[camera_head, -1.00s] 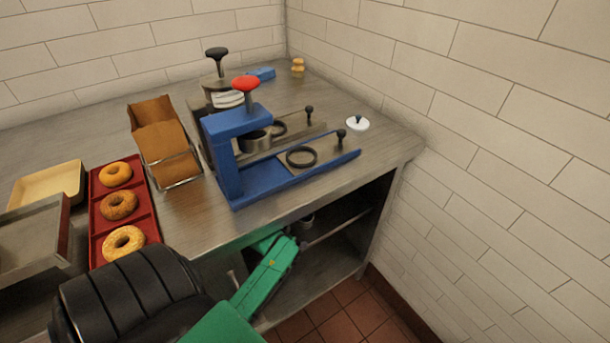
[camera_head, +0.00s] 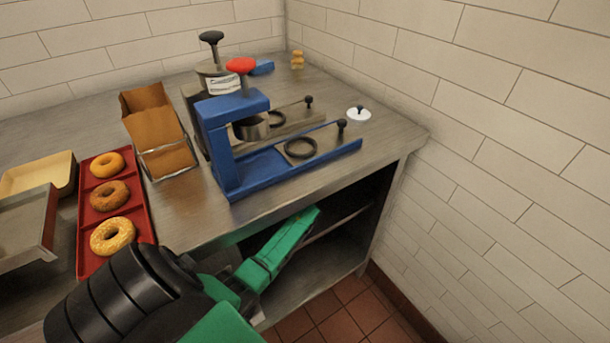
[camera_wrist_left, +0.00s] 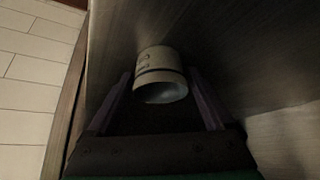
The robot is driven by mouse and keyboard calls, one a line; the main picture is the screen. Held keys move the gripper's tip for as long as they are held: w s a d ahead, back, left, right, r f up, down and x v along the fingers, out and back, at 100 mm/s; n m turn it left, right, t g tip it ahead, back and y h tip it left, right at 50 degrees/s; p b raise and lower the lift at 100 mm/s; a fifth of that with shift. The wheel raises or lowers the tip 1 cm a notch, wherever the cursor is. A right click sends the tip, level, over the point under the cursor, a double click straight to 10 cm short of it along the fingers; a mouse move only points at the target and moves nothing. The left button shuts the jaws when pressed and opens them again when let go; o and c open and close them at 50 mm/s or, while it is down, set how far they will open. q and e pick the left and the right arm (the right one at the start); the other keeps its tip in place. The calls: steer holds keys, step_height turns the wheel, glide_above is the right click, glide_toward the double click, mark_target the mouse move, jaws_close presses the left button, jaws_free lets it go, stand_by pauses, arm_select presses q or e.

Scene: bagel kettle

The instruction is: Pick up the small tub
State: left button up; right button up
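The small tub (camera_wrist_left: 161,76) is a pale cylinder with a dark band and an open, hollow end facing the camera in the left wrist view. It lies ahead of and between the two fingers of my left gripper (camera_wrist_left: 160,86). The fingers are apart, with a gap on each side of the tub. In the head view my left gripper (camera_head: 283,247) reaches into the dark shelf space under the counter; its fingertips and the tub are hidden there. My right gripper is not in view.
The counter (camera_head: 395,140) lies above my left gripper. On it stand a blue press (camera_head: 225,145), a red tray (camera_head: 145,225) of bagels, a brown paper bag holder (camera_head: 160,130) and a white knobbed lid (camera_head: 358,113). A tiled wall (camera_head: 500,160) rises at right.

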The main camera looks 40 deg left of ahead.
arm_select(q)
steer(key=c, duration=0.8)
steer(key=shift+c, duration=0.2)
steer(key=shift+r, duration=0.3)
step_height(320, 180, up, 3)
steer(key=shift+d+r+p, duration=0.1)
steer(key=shift+d+p, duration=0.05)
steer(key=shift+p, duration=0.4)
steer(key=s+d, duration=0.2)
steer(key=d, duration=0.6)
steer(key=s+d, duration=0.3)
steer(key=d, duration=0.6)
steer(key=shift+s, duration=0.1)
